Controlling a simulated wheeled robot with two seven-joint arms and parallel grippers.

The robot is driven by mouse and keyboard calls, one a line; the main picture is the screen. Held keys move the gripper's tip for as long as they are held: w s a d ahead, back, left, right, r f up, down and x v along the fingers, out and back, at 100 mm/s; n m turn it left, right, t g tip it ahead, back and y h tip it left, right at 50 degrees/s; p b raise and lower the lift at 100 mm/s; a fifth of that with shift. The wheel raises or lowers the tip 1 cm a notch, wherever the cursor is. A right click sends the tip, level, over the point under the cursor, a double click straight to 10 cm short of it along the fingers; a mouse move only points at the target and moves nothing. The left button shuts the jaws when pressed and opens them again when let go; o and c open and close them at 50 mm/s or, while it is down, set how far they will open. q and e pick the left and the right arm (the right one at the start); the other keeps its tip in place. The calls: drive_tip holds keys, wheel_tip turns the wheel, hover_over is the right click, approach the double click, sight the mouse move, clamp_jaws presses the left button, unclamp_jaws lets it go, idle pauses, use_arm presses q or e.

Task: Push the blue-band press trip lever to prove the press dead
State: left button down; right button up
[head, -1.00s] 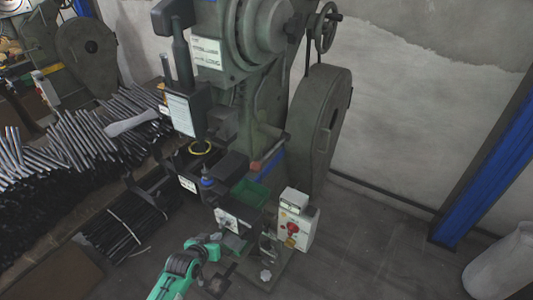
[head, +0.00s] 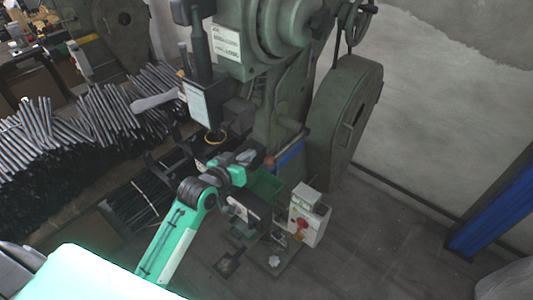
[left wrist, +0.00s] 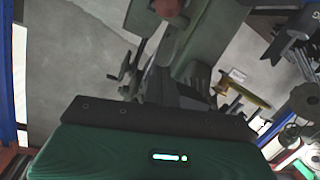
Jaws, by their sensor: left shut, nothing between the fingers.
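The grey-green press (head: 285,85) stands in the middle of the head view. A blue band (head: 288,154) shows low on its body. A lever with a reddish knob (head: 269,160) lies in front of the band, its rod running up to the right. My left gripper (head: 248,156) is shut and empty, just left of the knob. I cannot tell from the head view whether it touches. In the left wrist view a reddish rounded thing (left wrist: 168,7), likely the same knob, shows at the top edge. My right gripper is not in view.
A green tray (head: 268,184) lies below the knob. A control box with a red button (head: 302,224) stands at right. A yellow ring (head: 215,136) sits on the press. Racks of metal rods (head: 100,125) fill the left. The floor at right (head: 385,235) is clear.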

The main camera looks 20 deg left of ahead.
use_arm(q)
drive_tip(key=p, duration=0.4)
hover_over(266, 158)
drive_tip(key=w, duration=0.2)
drive_tip(key=f, duration=0.2)
drive_tip(key=shift+s+a+f+p, duration=0.1)
drive_tip(key=shift+s+f+p, duration=0.15)
drive_tip(key=shift+s+f, duration=0.3)
drive_tip(key=shift+s+f+p, duration=0.2)
drive_tip(key=shift+s+f, duration=0.1)
drive_tip(key=shift+f, duration=0.4)
drive_tip(key=shift+s+f, duration=0.25)
drive_tip(key=shift+f, duration=0.15)
